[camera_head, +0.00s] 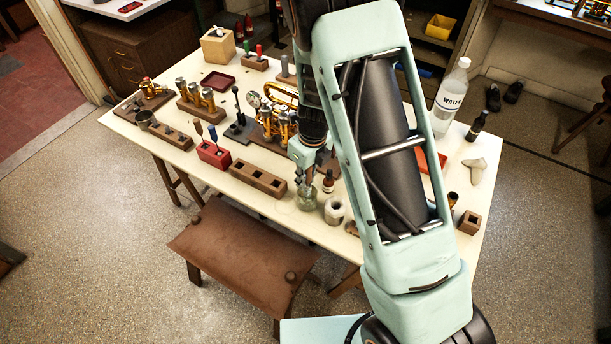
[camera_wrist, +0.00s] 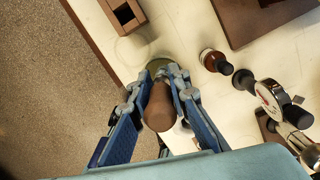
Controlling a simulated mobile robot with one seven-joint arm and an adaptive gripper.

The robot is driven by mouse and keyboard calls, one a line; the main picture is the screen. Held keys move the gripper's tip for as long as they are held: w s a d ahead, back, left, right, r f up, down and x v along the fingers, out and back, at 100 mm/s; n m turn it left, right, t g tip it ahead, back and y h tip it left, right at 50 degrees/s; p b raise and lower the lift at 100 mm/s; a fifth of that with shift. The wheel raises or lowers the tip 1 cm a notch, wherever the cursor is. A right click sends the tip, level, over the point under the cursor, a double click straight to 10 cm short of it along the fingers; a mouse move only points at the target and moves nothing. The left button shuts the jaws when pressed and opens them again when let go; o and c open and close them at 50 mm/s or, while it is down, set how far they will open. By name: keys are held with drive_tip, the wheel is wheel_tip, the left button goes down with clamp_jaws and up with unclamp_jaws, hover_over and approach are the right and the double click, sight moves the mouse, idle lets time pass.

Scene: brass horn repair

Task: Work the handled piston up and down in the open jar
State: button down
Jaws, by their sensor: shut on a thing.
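The open jar (camera_head: 307,204), a small greenish glass, stands near the front edge of the table, directly below my gripper (camera_head: 305,182). In the wrist view my gripper (camera_wrist: 160,82) is shut on the brown rounded handle of the piston (camera_wrist: 158,108). The handle lies between the two blue fingers and points toward the camera. The greenish jar (camera_wrist: 158,64) shows just beyond the fingertips, partly covered by them. The lower part of the piston is hidden, so its depth in the jar cannot be told.
A small brown bottle (camera_head: 328,182) and a white pot (camera_head: 335,211) stand close to the jar's right. A wooden block with compartments (camera_head: 258,180) lies to its left. The brass horn (camera_head: 275,118) is behind. A brown stool (camera_head: 243,255) stands before the table (camera_head: 180,155).

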drive_tip(key=shift+f+b, duration=0.3)
drive_tip(key=shift+f, duration=0.4)
drive_tip(key=shift+r+p, duration=1.85)
drive_tip(key=shift+p, duration=0.05)
wheel_tip(320, 180, up, 3)
drive_tip(key=p, duration=0.2)
drive_tip(key=shift+p, duration=0.35)
drive_tip(key=shift+r, duration=2.3)
